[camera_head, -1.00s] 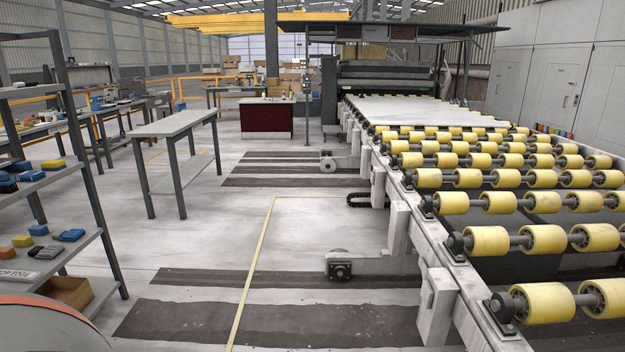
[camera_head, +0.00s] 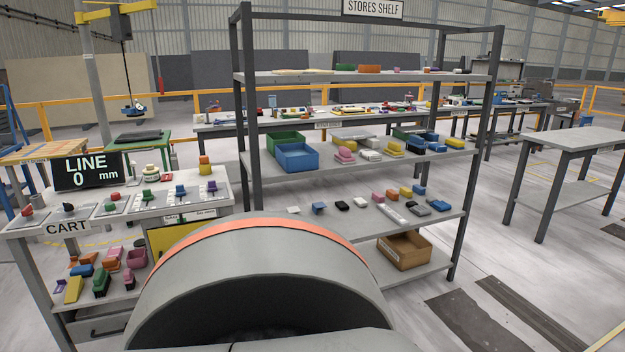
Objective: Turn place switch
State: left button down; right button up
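A grey cart (camera_head: 110,222) stands at the left and carries small control boxes in a row. A black rotary knob (camera_head: 68,207) sits near its left end. Beside it are a red knob (camera_head: 27,211) and another red knob (camera_head: 114,197). Green (camera_head: 147,195), blue (camera_head: 180,190) and purple (camera_head: 212,186) controls follow to the right. I cannot tell which one is the place switch, as their labels are too small to read. Neither gripper is in view. A large grey rounded part of my own body with an orange band hides the front right of the cart.
A display (camera_head: 91,171) on the cart reads "LINE 0 mm". The stores shelf (camera_head: 243,120) holds bins and small coloured items, with a cardboard box (camera_head: 404,251) low down. A grey table (camera_head: 570,140) stands at the right. Floor is open between shelf and table.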

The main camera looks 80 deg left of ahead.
aim_at(69, 208)
jog(key=u, duration=4)
